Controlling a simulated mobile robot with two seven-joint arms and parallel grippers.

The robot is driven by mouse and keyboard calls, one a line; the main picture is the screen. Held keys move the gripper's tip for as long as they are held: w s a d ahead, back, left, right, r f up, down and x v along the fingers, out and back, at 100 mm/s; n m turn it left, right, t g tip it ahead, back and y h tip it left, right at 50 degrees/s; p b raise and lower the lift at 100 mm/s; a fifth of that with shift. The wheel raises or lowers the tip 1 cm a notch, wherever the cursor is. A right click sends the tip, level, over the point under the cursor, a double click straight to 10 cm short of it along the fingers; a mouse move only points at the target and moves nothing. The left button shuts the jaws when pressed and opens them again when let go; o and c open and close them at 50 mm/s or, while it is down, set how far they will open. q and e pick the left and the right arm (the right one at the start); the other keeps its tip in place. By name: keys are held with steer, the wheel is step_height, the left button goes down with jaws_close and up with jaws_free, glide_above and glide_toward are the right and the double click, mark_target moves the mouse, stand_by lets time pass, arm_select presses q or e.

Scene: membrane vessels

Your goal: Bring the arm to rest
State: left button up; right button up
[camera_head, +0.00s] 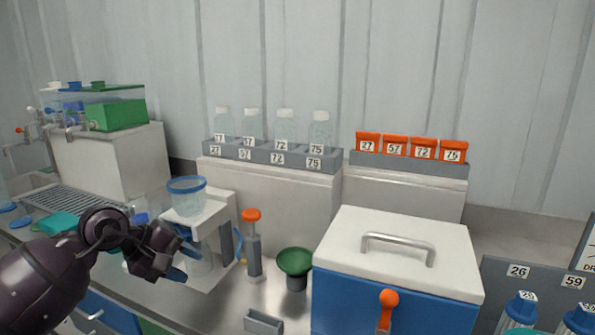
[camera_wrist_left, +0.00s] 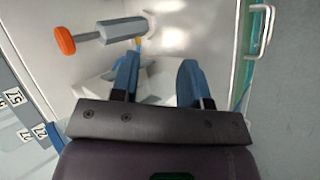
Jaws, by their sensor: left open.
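My left arm comes in from the lower left in the head view. Its gripper (camera_head: 184,262) is in front of the white stand that carries a clear cup with a blue rim (camera_head: 187,195). In the left wrist view the gripper's two blue fingers (camera_wrist_left: 157,82) are apart, with nothing between them. A clear vessel (camera_head: 200,262) under the stand is partly hidden by the gripper. A hand pump with an orange knob (camera_head: 251,240) stands just to the right and also shows in the left wrist view (camera_wrist_left: 122,29). My right gripper is not in view.
A blue cooler with a white lid (camera_head: 397,262) stands at right, a green funnel (camera_head: 295,262) beside it. Numbered bottles (camera_head: 285,127) and orange-lidded boxes (camera_head: 410,148) stand on back ledges. A metal drain rack (camera_head: 75,203) lies at left. Open counter shows around the pump.

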arm_select(q)
steer(key=d+r+n+t+h, duration=0.6)
steer(key=r+n+h, duration=0.45)
steer(key=n, duration=0.75)
steer(key=s+a+f+n+t+y, duration=0.25)
steer(key=f+n+y, duration=0.3)
steer(key=n, duration=0.65)
steer(key=s+a+f+n+t+y+p, duration=0.1)
steer(key=s+a+f+n+t+y, duration=0.2)
steer(key=f+n, duration=0.65)
steer(key=s+a+f+n+t+y, duration=0.15)
steer(key=a+f+n+y, duration=0.35)
steer(key=n, duration=0.9)
steer(key=s+f+n+g+y, duration=0.2)
steer(key=s+f+n, duration=0.3)
steer(key=s+f, duration=0.5)
steer(key=s+f+n+g+y, duration=0.2)
steer(key=s+f+n+g, duration=0.2)
steer(key=s+f, duration=0.5)
steer(key=s+n, duration=0.1)
steer(key=s, duration=0.4)
steer(key=shift+s+f+g+y+p, duration=0.3)
steer(key=shift+s+f+y+p, duration=0.05)
steer(key=shift+s+y+p, duration=0.05)
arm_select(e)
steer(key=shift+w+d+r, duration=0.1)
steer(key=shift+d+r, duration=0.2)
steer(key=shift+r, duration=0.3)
